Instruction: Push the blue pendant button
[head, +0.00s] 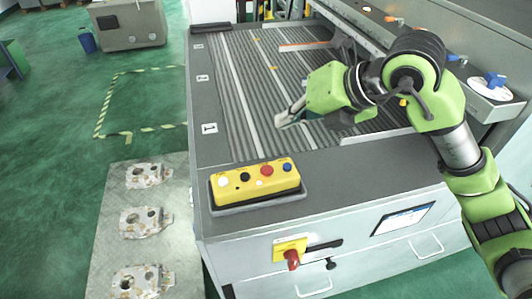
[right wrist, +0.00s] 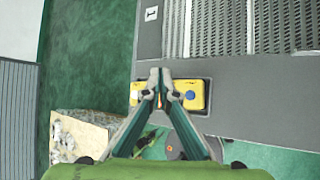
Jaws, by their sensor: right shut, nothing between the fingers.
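The yellow pendant (head: 255,186) lies on a dark tray at the near left corner of the machine top. It carries a white, a black, a red and a blue button in a row. The blue button (head: 287,167) is the rightmost in the head view. My right gripper (head: 285,119) is shut and empty, above the slatted bed, beyond the pendant and apart from it. In the right wrist view, the shut fingertips (right wrist: 160,76) overlap the pendant (right wrist: 203,88) and hide part of it. The blue button (right wrist: 190,95) shows to their right. My left gripper is out of view.
The slatted bed (head: 240,75) stretches behind the pendant. A yellow and red rotary switch (head: 291,252) sits on the machine's front. Castings (head: 147,176) lie on a pale plate on the floor at the left. The machine top right of the pendant is clear.

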